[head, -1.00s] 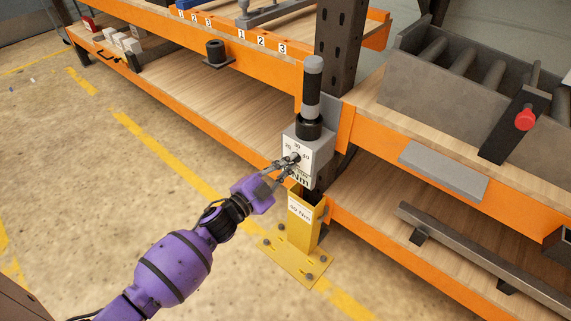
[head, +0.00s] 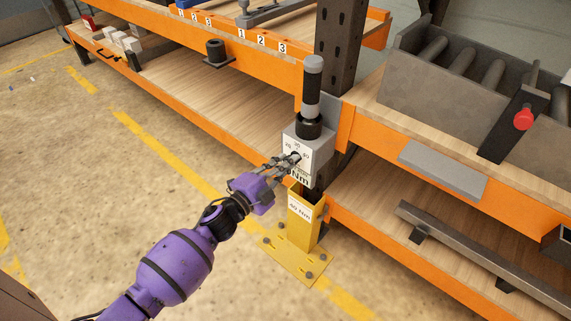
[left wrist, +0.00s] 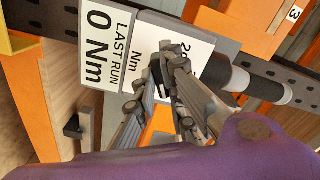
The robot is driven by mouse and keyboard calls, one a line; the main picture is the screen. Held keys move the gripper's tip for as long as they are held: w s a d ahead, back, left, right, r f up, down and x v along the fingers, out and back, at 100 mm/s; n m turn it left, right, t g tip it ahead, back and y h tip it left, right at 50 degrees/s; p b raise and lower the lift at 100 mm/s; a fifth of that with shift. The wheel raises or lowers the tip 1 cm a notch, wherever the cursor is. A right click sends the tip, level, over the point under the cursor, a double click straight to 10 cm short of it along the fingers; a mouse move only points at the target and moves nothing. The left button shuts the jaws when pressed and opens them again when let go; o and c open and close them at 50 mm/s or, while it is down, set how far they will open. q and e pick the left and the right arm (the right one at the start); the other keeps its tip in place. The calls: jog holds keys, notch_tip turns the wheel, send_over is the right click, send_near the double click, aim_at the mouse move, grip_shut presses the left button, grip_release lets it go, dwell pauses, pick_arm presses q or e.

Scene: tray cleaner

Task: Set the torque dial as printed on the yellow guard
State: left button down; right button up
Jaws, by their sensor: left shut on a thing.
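The torque dial is on the grey box (head: 316,150) on the rack post; its white face (head: 290,143) carries small numbers, which look like 20, 30 and 40. My left gripper (head: 293,159) is shut on the dial's dark knob at the middle of the face. The fingers hide most of the knob and its pointer. The yellow guard (head: 304,232) stands below, with a white label (head: 299,209) that seems to read 40 Nm. In the left wrist view the fingers (left wrist: 160,72) close on the knob, beside a "LAST RUN 0 Nm" label (left wrist: 104,42). My right gripper is out of view.
A black and grey cylinder (head: 312,95) rises from the box. Orange shelf beams (head: 400,245) run along both sides. A roller tray (head: 440,90) and a red button (head: 525,119) are at the right.

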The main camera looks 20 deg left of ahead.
pick_arm(q)
jog(key=c, duration=1.8)
grip_release()
jog(key=shift+s, duration=0.15)
jog(key=v, duration=1.1)
jog(key=shift+s+a, duration=0.15)
jog(key=shift+s, duration=0.25)
